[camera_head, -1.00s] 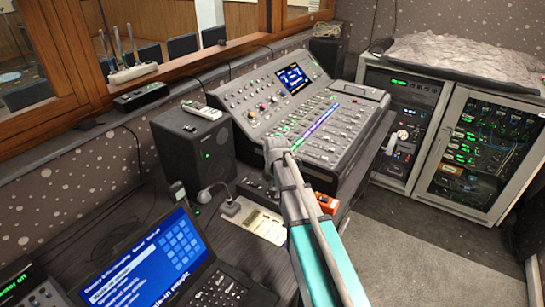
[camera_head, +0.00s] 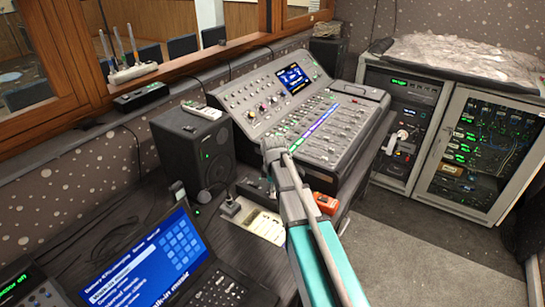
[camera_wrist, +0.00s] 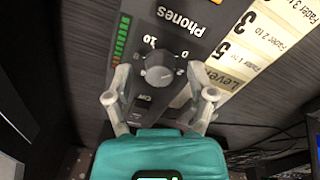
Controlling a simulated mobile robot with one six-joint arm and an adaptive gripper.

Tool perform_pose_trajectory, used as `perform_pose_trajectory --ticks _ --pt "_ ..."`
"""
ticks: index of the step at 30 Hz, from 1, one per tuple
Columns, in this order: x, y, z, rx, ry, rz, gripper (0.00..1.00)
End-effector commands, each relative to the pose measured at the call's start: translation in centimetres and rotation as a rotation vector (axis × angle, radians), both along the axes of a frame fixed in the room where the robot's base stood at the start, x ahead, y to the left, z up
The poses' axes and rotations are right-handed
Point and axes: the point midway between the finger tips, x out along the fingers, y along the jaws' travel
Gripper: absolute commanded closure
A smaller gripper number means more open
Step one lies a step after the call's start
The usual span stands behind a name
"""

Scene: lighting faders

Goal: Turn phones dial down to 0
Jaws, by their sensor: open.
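The phones dial (camera_wrist: 160,70) is a round grey knob on a dark panel (camera_wrist: 196,45) in the wrist view. The word "Phones" is printed above it, with "10" at its upper left and "0" at its upper right. I cannot clearly read where its pointer stands. My gripper (camera_wrist: 160,78) is open, with one finger on each side of the dial. Small gaps seem to show between the fingers and the knob. In the head view my arm hides the gripper and the dial.
A cream note (camera_wrist: 243,48) with fader levels lies beside the panel. The mixing console (camera_head: 305,110), a black speaker (camera_head: 195,150), a laptop (camera_head: 150,265) and an orange object (camera_head: 326,203) are around my arm. Equipment racks (camera_head: 400,125) stand at the right.

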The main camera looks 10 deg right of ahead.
Motion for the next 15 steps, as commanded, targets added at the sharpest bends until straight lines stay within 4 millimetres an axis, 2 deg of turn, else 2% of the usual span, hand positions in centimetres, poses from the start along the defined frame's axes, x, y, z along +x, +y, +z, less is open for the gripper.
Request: perform_pose_trajectory --ticks 15 --pt "0.04 0.04 0.0 -0.001 0.0 -0.335 0.29"
